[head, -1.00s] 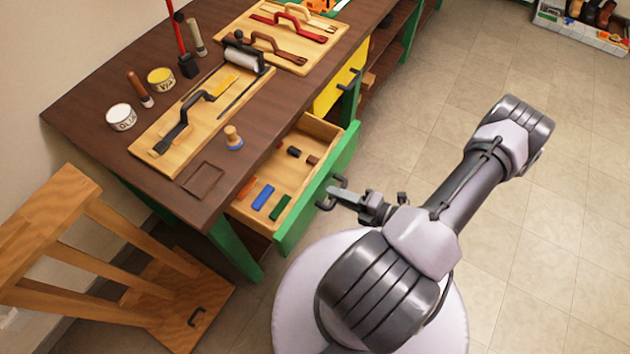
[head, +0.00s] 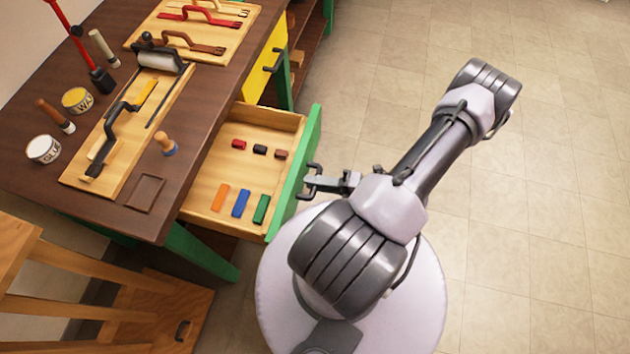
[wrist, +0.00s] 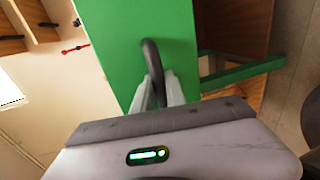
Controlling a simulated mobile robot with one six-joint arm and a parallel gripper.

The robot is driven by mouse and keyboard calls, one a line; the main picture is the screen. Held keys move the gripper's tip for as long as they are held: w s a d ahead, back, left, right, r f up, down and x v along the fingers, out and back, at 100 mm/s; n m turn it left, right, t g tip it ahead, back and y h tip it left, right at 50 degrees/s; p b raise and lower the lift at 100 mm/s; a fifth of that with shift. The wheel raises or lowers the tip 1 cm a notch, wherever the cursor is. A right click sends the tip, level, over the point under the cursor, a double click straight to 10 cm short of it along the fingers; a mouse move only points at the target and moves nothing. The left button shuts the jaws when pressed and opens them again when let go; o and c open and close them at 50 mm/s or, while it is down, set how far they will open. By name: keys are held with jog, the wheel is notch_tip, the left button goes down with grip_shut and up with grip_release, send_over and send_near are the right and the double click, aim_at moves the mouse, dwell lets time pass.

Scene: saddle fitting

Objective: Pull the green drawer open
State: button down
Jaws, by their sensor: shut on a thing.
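The green drawer (head: 296,172) stands pulled out from under the dark workbench, its wooden inside showing in the head view. Its dark bar handle (head: 313,180) is on the green front, and the handle also shows in the wrist view (wrist: 152,62). My gripper (head: 318,183) is at the handle; in the wrist view its fingers (wrist: 160,92) are closed around the lower end of the handle bar. Inside the drawer lie an orange block (head: 220,197), a blue block (head: 241,203), a green block (head: 261,209) and several small dark and red blocks.
The workbench top (head: 190,125) carries boards with tools, tins and a roller. A yellow drawer (head: 264,68) is farther along the bench. A wooden chair (head: 80,290) stands at lower left. The tiled floor to the right is clear.

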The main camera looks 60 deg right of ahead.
jog(key=c, duration=1.4)
grip_release()
jog(key=shift+o, duration=0.2)
jog(key=p+v, duration=0.3)
jog(key=v, duration=1.4)
jog(key=shift+s, duration=0.2)
